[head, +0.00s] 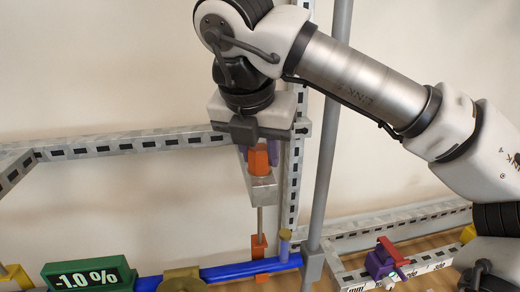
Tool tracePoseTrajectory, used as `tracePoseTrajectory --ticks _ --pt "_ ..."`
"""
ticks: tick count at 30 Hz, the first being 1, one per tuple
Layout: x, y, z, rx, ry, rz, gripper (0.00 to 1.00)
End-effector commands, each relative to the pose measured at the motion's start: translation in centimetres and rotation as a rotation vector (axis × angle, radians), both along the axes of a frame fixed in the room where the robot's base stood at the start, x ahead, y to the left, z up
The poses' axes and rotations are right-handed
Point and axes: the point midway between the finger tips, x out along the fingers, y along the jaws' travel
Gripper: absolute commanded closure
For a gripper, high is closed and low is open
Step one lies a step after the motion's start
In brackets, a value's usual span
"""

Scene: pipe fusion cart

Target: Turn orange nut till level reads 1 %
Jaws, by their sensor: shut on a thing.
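The orange nut (258,160) sits at the top of a grey metal bracket (262,188). My gripper (258,153) points down over the nut from above. Its purple-tipped fingers stand on either side and are shut on the nut. The gripper body hides the nut's top. A thin rod (260,221) runs from the bracket down to an orange block (259,247) at the blue pipe. A green level display (88,277) at the lower left reads -1.0 %.
The blue pipe (223,271) runs along the bottom. A grey upright post (326,150) and slotted frame rails (130,143) stand close around my gripper. A purple and red clamp (382,260) sits on a ruler rail (428,262) at the lower right.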

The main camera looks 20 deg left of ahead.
Motion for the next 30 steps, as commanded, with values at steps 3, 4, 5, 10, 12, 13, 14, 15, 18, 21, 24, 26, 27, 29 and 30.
tracePoseTrajectory --ticks 3,4,5,10,12,13,14,15,18,21,24,26,27,29,30 --pt "0.02 -0.02 -0.07 0.001 0.000 0.038 0.93" --pt "0.03 -0.03 -0.09 0.002 0.000 0.053 0.93" --pt "0.03 -0.04 -0.10 0.001 -0.001 0.068 0.93" --pt "0.02 -0.04 -0.12 0.002 -0.001 0.188 0.93" --pt "0.04 -0.04 -0.11 0.003 -0.001 0.249 0.93" --pt "0.05 -0.05 -0.11 0.002 -0.002 0.277 0.93" --pt "0.06 -0.04 -0.11 0.002 -0.001 0.305 0.93" --pt "0.05 -0.02 -0.10 0.004 -0.001 0.344 0.93" --pt "0.07 -0.04 -0.04 0.004 -0.001 0.438 0.93" --pt "0.02 0.00 0.02 0.004 -0.001 0.534 0.93" --pt "0.03 0.03 0.07 0.005 -0.002 0.630 0.93" --pt "0.02 0.01 0.08 0.005 -0.001 0.687 0.93" --pt "0.03 0.00 0.09 0.004 -0.001 0.725 0.93" --pt "0.03 0.02 0.13 0.005 -0.002 0.781 0.93" --pt "0.02 0.04 0.15 0.005 -0.001 0.820 0.93"
